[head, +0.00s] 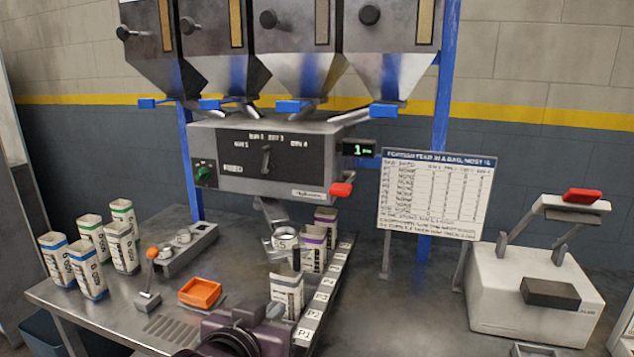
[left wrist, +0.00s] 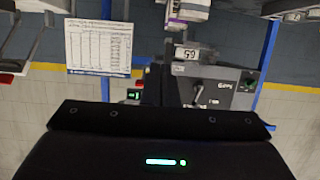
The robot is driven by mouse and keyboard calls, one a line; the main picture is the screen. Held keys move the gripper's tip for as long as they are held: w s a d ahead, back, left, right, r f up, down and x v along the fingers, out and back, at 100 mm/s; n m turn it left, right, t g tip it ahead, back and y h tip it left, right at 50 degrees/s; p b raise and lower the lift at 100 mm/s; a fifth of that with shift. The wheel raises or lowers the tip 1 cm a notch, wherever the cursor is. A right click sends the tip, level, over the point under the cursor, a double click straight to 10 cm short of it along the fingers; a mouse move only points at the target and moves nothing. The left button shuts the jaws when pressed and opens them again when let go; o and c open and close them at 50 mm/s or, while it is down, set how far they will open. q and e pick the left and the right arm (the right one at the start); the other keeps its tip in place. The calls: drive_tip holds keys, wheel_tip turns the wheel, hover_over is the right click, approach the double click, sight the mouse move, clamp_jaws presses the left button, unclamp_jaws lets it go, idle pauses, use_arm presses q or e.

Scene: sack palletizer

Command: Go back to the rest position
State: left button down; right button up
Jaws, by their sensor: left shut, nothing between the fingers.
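My left gripper (head: 245,332) shows at the bottom edge of the head view as a dark, bulky shape, low over the front of the steel table (head: 120,285). It is shut and holds nothing. Its fingertips are hard to make out. In the left wrist view the picture is upside down, and a dark housing with a green light (left wrist: 165,161) fills the bottom. My right gripper is not in view.
Several open sacks (head: 70,268) stand at the table's left. Sacks (head: 287,292) stand near the marked strip (head: 318,310), close to my gripper. A hopper machine (head: 265,155), chart board (head: 435,195) and white sealer (head: 535,295) stand behind and right.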

use_arm(q)
drive_tip(key=s+a+f+g+y, duration=0.1)
drive_tip(key=s+a+f+g, duration=0.25)
drive_tip(key=s+f, duration=0.4)
drive_tip(key=s+a+f+n+g+y, duration=0.1)
drive_tip(key=s+a+f+g+y, duration=0.25)
drive_tip(key=f, duration=0.65)
drive_tip(key=s+a+f+g+h, duration=0.1)
drive_tip(key=s+a+f+g, duration=0.2)
drive_tip(key=s+a+f, duration=0.5)
wheel_tip(320, 180, down, 29)
drive_tip(key=d+g, duration=0.1)
drive_tip(key=d, duration=0.1)
drive_tip(key=s+a+f+g, duration=0.1)
drive_tip(key=s+a+f, duration=0.2)
drive_tip(key=s+f, duration=1.6)
drive_tip(key=shift+s+a+f+g, duration=0.2)
drive_tip(key=shift+s+f+g, duration=0.1)
drive_tip(key=shift+s, duration=0.3)
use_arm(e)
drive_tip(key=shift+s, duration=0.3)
use_arm(q)
drive_tip(key=shift+r+y, duration=0.1)
drive_tip(key=shift+y, duration=0.15)
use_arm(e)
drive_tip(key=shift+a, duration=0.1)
